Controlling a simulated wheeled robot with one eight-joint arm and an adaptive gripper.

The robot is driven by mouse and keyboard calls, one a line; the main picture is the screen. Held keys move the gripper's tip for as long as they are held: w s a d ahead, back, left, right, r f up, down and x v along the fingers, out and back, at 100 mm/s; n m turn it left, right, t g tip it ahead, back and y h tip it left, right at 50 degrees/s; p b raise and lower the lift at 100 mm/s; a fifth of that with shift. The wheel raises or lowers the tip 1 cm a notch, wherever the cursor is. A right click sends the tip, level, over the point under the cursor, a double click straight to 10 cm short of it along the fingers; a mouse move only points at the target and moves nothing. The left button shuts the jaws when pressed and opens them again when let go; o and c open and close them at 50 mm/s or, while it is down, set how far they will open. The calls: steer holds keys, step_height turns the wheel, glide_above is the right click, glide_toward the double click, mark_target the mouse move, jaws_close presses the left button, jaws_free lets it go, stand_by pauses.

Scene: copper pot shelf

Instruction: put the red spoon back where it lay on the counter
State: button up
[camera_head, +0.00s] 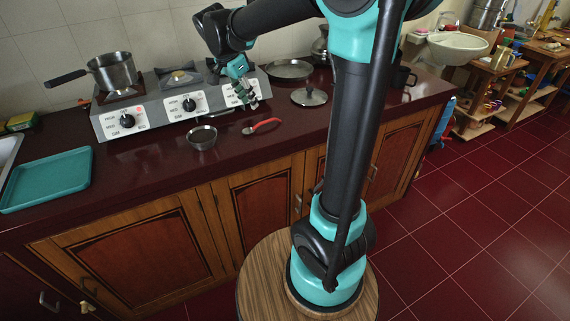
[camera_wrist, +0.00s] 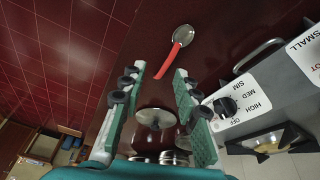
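The red spoon (camera_head: 264,125), with a red handle and a metal bowl, lies on the dark red counter (camera_head: 160,160) near its front edge. It also shows in the wrist view (camera_wrist: 177,57), beyond my fingertips and touching neither finger. My gripper (camera_head: 248,101) is above the counter, in front of the stove's right end and behind the spoon in the head view. In the wrist view its two green-padded fingers (camera_wrist: 160,70) stand wide apart with nothing held between them.
A small metal bowl (camera_head: 202,138) stands left of the spoon. A pot lid (camera_head: 309,97) and a pan (camera_head: 289,69) lie to the right. The stove (camera_head: 160,112) with knobs and a saucepan (camera_head: 112,72) is behind. A teal tray (camera_head: 48,180) lies at the left.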

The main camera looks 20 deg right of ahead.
steer(key=s+d+f+n+t+y, duration=0.1)
steer(key=s+d+f+n, duration=0.3)
steer(key=s+f, duration=0.5)
steer(key=s+d+f+n+t+y, duration=0.1)
steer(key=s+d+f+n+y, duration=0.1)
steer(key=s+d+f+n, duration=0.2)
steer(key=s+f+n, duration=0.3)
steer(key=s+f, duration=0.2)
steer(key=s, duration=0.2)
steer(key=shift+s+d+n+t, duration=0.2)
steer(key=shift+d+n+t, duration=0.1)
steer(key=shift+d+n, duration=0.1)
